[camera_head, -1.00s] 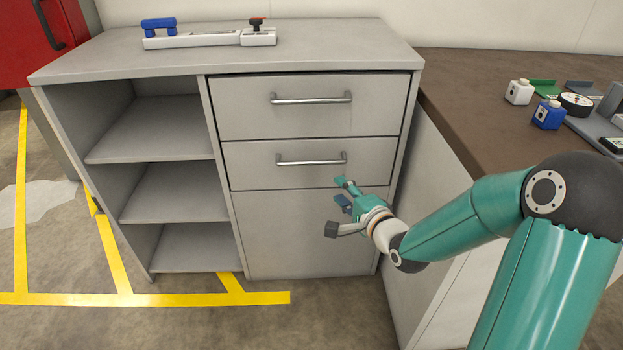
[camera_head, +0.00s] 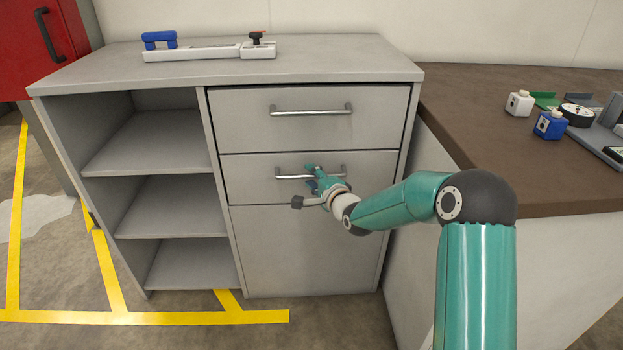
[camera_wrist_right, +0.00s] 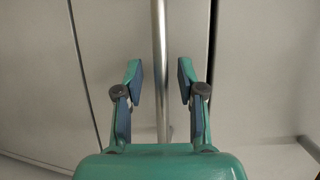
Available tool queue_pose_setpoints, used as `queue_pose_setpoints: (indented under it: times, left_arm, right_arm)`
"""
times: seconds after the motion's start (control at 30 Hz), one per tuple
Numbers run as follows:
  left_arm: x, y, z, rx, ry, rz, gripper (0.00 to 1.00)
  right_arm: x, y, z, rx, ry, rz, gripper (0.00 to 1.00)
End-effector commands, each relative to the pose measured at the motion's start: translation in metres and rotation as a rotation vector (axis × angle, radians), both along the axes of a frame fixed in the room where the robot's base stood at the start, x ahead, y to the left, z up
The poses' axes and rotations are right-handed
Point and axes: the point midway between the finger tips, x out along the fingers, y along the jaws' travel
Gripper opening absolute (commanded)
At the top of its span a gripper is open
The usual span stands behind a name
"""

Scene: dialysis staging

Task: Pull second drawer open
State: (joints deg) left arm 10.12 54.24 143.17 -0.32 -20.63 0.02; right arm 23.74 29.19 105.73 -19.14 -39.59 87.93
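The second drawer (camera_head: 245,185) is the middle grey front of the cabinet, below the top drawer (camera_head: 240,120), and looks shut. Its metal bar handle (camera_head: 290,176) is partly hidden by my right gripper (camera_head: 312,178). In the right wrist view the handle (camera_wrist_right: 159,40) runs up the picture between the two fingers of the right gripper (camera_wrist_right: 158,78). The fingers are apart, with a gap on both sides of the bar. I cannot tell how deep the bar sits between them. My left gripper is not in view.
The cabinet top (camera_head: 330,65) holds a white device with blue and black parts (camera_head: 205,52). Open shelves (camera_head: 170,210) are at the left. The floor in front is clear.

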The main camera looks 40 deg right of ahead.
Motion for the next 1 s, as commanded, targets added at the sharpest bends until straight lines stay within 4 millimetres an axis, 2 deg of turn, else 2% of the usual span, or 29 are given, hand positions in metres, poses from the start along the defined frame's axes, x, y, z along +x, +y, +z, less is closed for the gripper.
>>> queue_pose_setpoints:
  times: [0.13, 0.4, 0.47, 0.63, 0.67, 1.0]
  left_arm:
    - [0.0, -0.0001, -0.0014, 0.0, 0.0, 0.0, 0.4]
    - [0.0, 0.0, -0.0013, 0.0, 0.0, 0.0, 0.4]
    - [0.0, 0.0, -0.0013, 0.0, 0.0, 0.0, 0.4]
    - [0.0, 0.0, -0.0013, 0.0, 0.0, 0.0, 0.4]
    - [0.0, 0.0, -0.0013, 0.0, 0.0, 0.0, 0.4]
    - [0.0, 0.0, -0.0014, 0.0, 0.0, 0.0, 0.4]
  right_arm:
    - [0.0077, -0.0008, -0.0018, 0.001, 0.001, 0.0, 0.39]
    - [0.0086, -0.001, -0.0016, 0.0, 0.001, 0.0, 0.39]
    - [0.0085, -0.001, -0.0015, 0.0, 0.001, 0.0, 0.3]
    - [0.0084, -0.0011, -0.0015, 0.0, 0.001, 0.0, 0.02]
    - [0.0084, -0.0011, -0.0016, 0.0, 0.001, 0.0, 0.0]
    - [0.0081, -0.001, -0.0029, 0.002, 0.004, 0.0, 0.0]
